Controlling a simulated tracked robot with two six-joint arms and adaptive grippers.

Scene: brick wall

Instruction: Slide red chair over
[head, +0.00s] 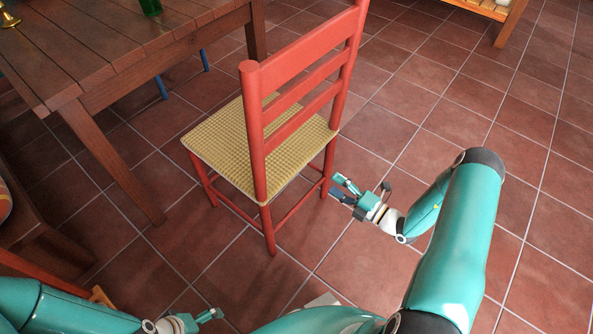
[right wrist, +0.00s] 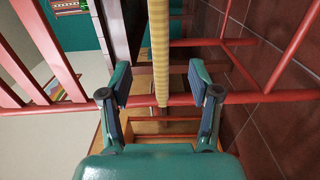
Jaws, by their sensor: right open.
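The red chair (head: 305,47) with a yellow woven seat (head: 225,145) stands upright on the floor in the middle of the head view. My right gripper (head: 338,187) is open and empty beside the chair's right rear leg, below seat height. In the right wrist view, the open fingers (right wrist: 160,88) face the seat's edge (right wrist: 160,45), which shows between them. A red chair post (right wrist: 262,97) runs across behind the fingers; contact cannot be told. My left gripper (head: 214,314) is low at the bottom of the head view, away from the chair; its opening is unclear.
A dark wooden table (head: 110,45) stands to the left of the chair, with a green object (head: 150,7) on it. A wooden bench (head: 30,235) is at the left edge. Another wooden piece of furniture (head: 485,8) is at the top right. The tiled floor on the right is clear.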

